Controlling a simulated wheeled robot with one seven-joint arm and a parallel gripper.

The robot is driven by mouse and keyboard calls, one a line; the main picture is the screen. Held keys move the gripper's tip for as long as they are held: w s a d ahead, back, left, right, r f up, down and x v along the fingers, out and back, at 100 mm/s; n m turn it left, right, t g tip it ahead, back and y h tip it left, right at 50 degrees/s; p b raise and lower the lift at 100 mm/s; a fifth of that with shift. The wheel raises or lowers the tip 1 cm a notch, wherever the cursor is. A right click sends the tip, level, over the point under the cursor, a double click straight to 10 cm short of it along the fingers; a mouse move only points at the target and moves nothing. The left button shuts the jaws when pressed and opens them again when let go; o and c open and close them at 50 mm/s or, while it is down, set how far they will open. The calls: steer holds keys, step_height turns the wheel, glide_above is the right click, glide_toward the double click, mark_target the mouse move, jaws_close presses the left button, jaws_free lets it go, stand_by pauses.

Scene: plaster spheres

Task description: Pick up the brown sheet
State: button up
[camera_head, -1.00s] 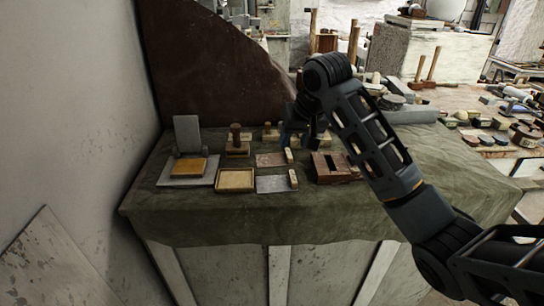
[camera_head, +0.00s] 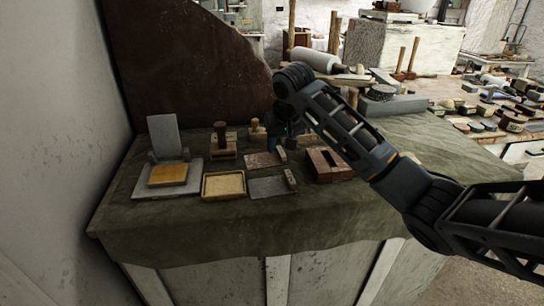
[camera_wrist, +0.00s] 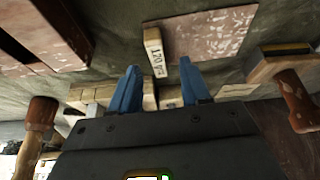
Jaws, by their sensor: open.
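The brown sheet (camera_head: 264,160) is a thin, speckled reddish-brown rectangle lying flat on the green cloth. A small pale block (camera_head: 281,155) lies at its right edge. In the wrist view the sheet (camera_wrist: 208,32) shows at the top, with the block (camera_wrist: 154,52), marked with printing, along its left edge. My gripper (camera_head: 284,142) is just behind the sheet in the head view, above the cloth. In the wrist view its two blue fingers (camera_wrist: 159,68) are apart with nothing held between them, and the sheet lies beyond their tips.
A grey sheet (camera_head: 266,187) lies in front, a red-brown box (camera_head: 328,166) to the right, and a yellow tray (camera_head: 224,184) to the left. Wooden-handled tools (camera_head: 222,145) stand behind. In the wrist view, handled tools (camera_wrist: 296,100) flank the fingers. The cloth's front strip is clear.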

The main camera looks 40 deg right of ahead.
steer(key=shift+w+d+f, duration=0.15)
steer(key=shift+w+f, duration=0.05)
steer(key=shift+f, duration=0.35)
steer(key=shift+c, duration=0.5)
jaws_close()
